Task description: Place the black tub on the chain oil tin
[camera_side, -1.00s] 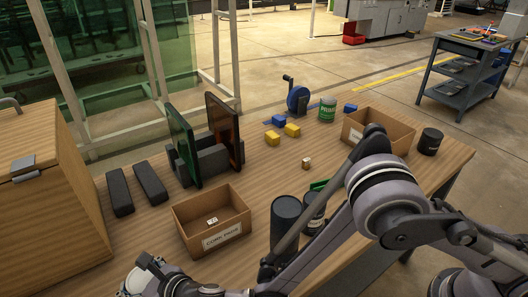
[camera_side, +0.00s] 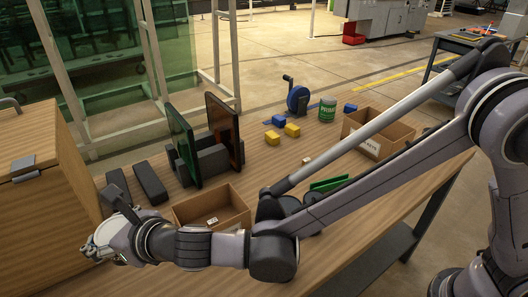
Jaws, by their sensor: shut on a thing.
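Dark round tops (camera_side: 290,203) show behind my forearm near the table's front; these are a tall black cylinder and a dark labelled tin, mostly covered. I cannot read the tin's label, so I cannot tell whether it is the chain oil tin. The dark can at the right end is largely hidden by my arm.
An open cardboard box (camera_side: 183,216) stands near the gripper, another (camera_side: 402,137) at right. A wooden cabinet (camera_side: 45,190) is at left. A rack holds upright green (camera_side: 184,146) and dark panels. Yellow blocks (camera_side: 292,130), a green tin (camera_side: 327,108) and a blue reel (camera_side: 298,98) stand behind.

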